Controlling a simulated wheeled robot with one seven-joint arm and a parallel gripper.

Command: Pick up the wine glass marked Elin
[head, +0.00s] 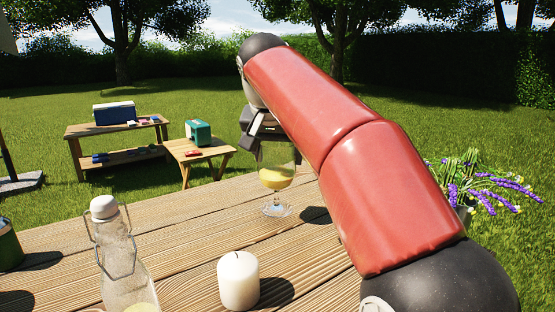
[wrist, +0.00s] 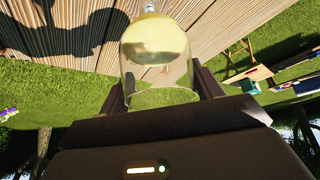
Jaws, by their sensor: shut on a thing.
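A stemmed wine glass (head: 276,179) with yellow drink in it is upright over the far part of the wooden table (head: 190,222). My gripper (head: 271,150) is shut around the upper part of its bowl from above. In the wrist view, the glass (wrist: 155,58) sits between the two fingers of my gripper (wrist: 162,88), its rim toward the palm. I cannot tell whether the foot touches the table. No name mark is readable on the glass.
A clear swing-top bottle (head: 118,262) and a white candle (head: 238,280) stand at the front of the table. A green container (head: 9,246) is at the left edge. Behind are a low bench with a blue cooler (head: 114,113), a small table with a green box (head: 198,132), and purple flowers (head: 485,187) at right.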

